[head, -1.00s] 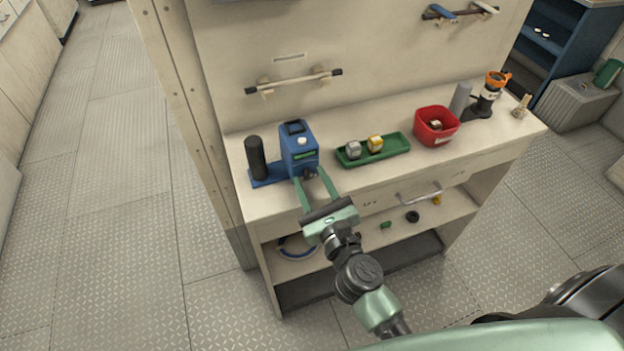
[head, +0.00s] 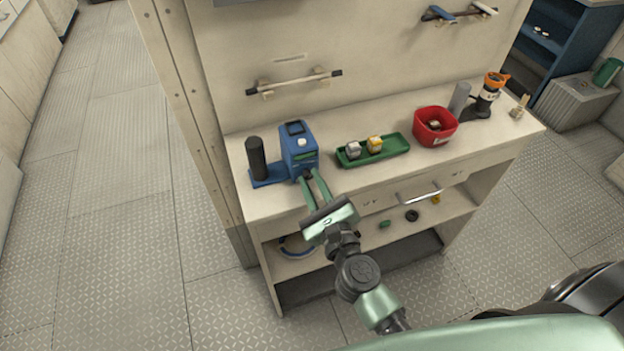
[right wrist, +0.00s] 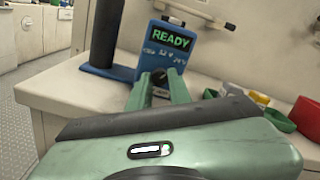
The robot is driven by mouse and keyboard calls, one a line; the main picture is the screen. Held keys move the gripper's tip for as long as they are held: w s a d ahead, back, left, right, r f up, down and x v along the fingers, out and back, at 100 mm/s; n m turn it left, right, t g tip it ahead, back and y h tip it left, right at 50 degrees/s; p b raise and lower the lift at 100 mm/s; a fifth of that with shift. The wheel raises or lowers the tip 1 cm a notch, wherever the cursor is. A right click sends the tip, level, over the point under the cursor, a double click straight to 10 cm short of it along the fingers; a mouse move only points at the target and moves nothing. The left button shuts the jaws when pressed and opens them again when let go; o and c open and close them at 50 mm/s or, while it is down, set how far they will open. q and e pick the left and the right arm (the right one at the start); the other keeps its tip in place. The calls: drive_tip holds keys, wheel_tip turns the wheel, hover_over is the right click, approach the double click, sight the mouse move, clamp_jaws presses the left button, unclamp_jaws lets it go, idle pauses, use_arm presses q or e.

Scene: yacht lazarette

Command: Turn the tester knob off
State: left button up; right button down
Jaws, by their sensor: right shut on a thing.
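The blue tester (head: 299,145) stands upright at the left end of the worktop, on a blue base beside a black cylinder (head: 256,156). In the right wrist view the tester (right wrist: 166,58) shows a screen with green "READY" text and small markings below it. The dark tester knob (right wrist: 159,76) is low on its front face, partly hidden between my fingers. My right gripper (head: 308,176) is at the lower front of the tester, its fingers closed together on the knob. It also shows in the right wrist view (right wrist: 159,84). My left gripper is not in view.
A green tray (head: 395,147) with a grey and a yellow block lies right of the tester. Beyond it stand a red bin (head: 449,132) and an orange-topped item (head: 491,87). A drawer handle (head: 419,196) projects from the front below.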

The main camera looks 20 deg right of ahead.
drive_tip(key=n+p, duration=0.2)
drive_tip(key=n, duration=0.2)
drive_tip(key=shift+r+n, duration=0.15)
drive_tip(key=shift+n, duration=0.15)
drive_tip(key=n+p, duration=0.2)
drive_tip(key=n, duration=0.1)
drive_tip(key=shift+n, duration=0.4)
drive_tip(key=n+p, duration=0.2)
drive_tip(key=n, duration=0.2)
drive_tip(key=shift+p, duration=0.3)
drive_tip(key=shift+n+p, duration=0.7)
drive_tip(key=shift+n, duration=0.8)
drive_tip(key=c, duration=1.3)
unclamp_jaws()
drive_tip(key=shift+s, duration=0.1)
